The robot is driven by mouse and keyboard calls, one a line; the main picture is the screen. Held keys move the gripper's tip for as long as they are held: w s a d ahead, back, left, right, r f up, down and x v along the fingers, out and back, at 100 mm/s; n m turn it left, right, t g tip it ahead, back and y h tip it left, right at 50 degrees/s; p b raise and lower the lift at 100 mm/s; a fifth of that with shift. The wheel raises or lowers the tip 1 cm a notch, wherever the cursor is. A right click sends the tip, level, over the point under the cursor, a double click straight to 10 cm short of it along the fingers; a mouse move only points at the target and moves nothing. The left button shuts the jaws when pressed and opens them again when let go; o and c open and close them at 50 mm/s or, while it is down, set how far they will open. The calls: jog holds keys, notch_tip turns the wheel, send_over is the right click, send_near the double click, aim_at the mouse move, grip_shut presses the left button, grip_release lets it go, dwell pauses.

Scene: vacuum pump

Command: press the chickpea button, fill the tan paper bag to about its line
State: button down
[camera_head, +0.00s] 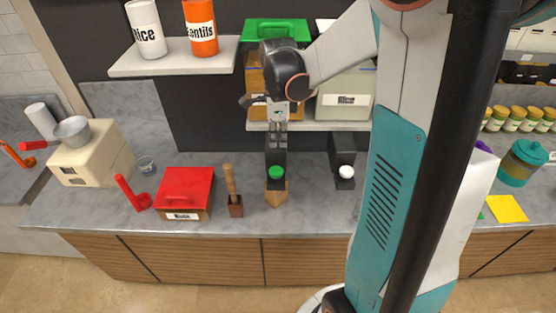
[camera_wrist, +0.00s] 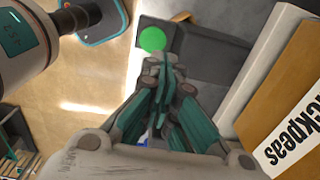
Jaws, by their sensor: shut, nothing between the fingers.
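The green button (camera_head: 276,173) sits on the front of a dark dispenser spout (camera_head: 276,157). It also shows as a green disc in the wrist view (camera_wrist: 152,39), just past my fingertips. The tan paper bag (camera_head: 277,197) stands on the counter under the spout; its fill line and contents cannot be made out. The bin with a label reading "...ckpeas" (camera_wrist: 290,135) is beside my gripper in the wrist view. My gripper (camera_head: 278,142) points down above the button, shut and empty. Its fingertips (camera_wrist: 162,62) look close to the button; contact cannot be told.
A second spout with a white button (camera_head: 346,172) is to the right, under a pale bin (camera_head: 345,95). On the counter to the left are a wooden-handled tool (camera_head: 235,205) and a red-lidded box (camera_head: 185,190). The shelf (camera_head: 315,126) runs behind my gripper.

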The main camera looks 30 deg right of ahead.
aim_at(278, 167)
notch_tip(278, 167, down, 9)
dwell(0.3)
jog(key=shift+f, duration=0.1)
jog(key=shift+f+b, duration=0.95)
jog(key=shift+b, duration=0.2)
dwell(6.0)
